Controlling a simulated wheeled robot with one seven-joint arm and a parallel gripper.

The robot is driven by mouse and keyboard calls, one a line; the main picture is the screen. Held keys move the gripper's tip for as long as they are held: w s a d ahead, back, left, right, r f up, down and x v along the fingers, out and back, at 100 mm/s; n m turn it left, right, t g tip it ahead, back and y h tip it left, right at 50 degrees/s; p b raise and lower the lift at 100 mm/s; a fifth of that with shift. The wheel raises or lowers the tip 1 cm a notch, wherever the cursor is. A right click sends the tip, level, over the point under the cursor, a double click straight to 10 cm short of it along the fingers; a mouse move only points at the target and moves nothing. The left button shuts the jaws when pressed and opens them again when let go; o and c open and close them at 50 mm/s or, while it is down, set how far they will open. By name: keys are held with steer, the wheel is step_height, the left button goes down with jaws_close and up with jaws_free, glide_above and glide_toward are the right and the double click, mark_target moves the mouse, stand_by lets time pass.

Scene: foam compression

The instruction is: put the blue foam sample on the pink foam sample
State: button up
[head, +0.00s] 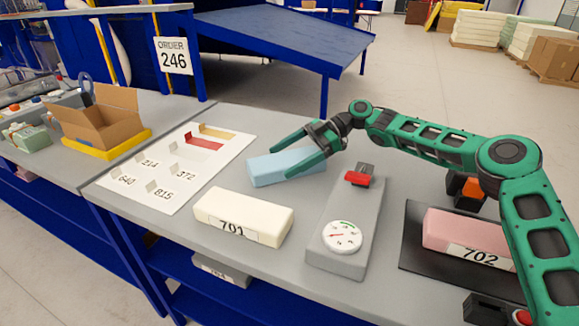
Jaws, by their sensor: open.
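The blue foam sample (270,170) lies flat on the grey table, by the right edge of a white sheet. My gripper (297,163) is at the blue foam, with its green fingers spread on either side of it. I cannot tell whether the fingers touch the foam. The pink foam sample (463,230), labelled 702, lies on a black mat (415,250) at the right of the table. My arm passes in front of its right end.
A cream foam block (240,210) labelled 701 lies in front of the blue foam. A grey gauge device (340,262) with a dial and red part stands between the blue and pink foams. The white sheet (170,200) holds small numbered cards. A cardboard box (103,122) is at left.

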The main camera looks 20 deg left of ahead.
mark_target(276, 163)
steer(key=x, duration=0.4)
steer(key=shift+r, duration=0.1)
steer(key=shift+c, duration=0.6)
steer(key=c, duration=1.1)
steer(key=shift+r, duration=0.1)
